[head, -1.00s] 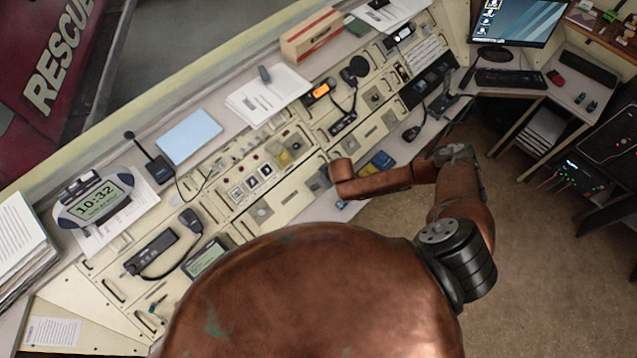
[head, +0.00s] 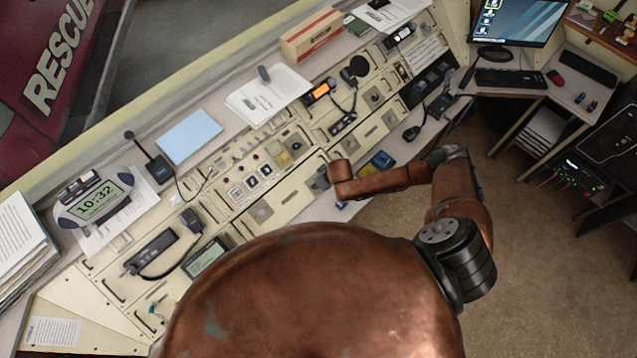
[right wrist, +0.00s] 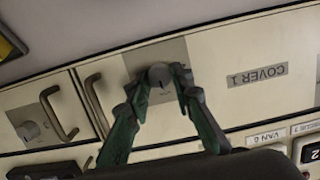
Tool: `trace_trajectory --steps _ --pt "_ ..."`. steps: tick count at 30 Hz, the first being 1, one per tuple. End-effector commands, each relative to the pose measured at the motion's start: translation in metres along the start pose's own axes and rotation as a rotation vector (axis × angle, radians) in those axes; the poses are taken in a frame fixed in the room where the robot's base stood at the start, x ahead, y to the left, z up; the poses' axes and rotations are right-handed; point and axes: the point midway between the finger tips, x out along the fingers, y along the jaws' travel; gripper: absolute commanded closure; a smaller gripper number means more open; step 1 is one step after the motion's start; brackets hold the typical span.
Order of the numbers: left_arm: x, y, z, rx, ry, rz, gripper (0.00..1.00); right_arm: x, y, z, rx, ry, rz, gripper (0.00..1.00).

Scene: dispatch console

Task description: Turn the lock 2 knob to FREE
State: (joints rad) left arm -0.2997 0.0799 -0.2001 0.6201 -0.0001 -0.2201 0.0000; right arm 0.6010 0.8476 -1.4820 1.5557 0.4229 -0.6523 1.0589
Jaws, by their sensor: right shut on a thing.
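In the right wrist view a grey round knob (right wrist: 159,74) sits on a square metal plate, beside the upside-down label COVER 1 (right wrist: 266,74). My right gripper (right wrist: 161,80) has its two dark green fingers on either side of this knob and is shut on it. The knob's own lettering cannot be read, so its number and setting are unclear. In the head view my right gripper (head: 320,180) is at the console's lower front panel, mostly hidden by my arm, and the knob is hidden there. My left gripper is not in view.
A second knob (right wrist: 29,131) on its plate is at the left in the right wrist view, with a curved handle (right wrist: 94,104) between the two knobs. The console (head: 310,210) also carries handsets, a clock (head: 95,203) and papers. Open floor (head: 540,240) lies at the right.

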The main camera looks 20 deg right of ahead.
Motion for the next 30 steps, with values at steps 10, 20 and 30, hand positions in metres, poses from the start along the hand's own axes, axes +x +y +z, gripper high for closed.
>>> trace_trajectory --steps 10,20,30 --pt "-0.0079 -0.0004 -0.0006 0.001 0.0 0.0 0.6 -0.0007 -0.0008 0.0012 0.096 -0.002 -0.019 1.0" --pt "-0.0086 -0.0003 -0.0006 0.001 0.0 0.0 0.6 0.0001 0.0011 0.0007 0.131 -0.001 -0.024 1.0" --pt "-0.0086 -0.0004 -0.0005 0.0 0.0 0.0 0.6 0.0 0.0011 0.0004 0.13 -0.001 -0.024 0.61"
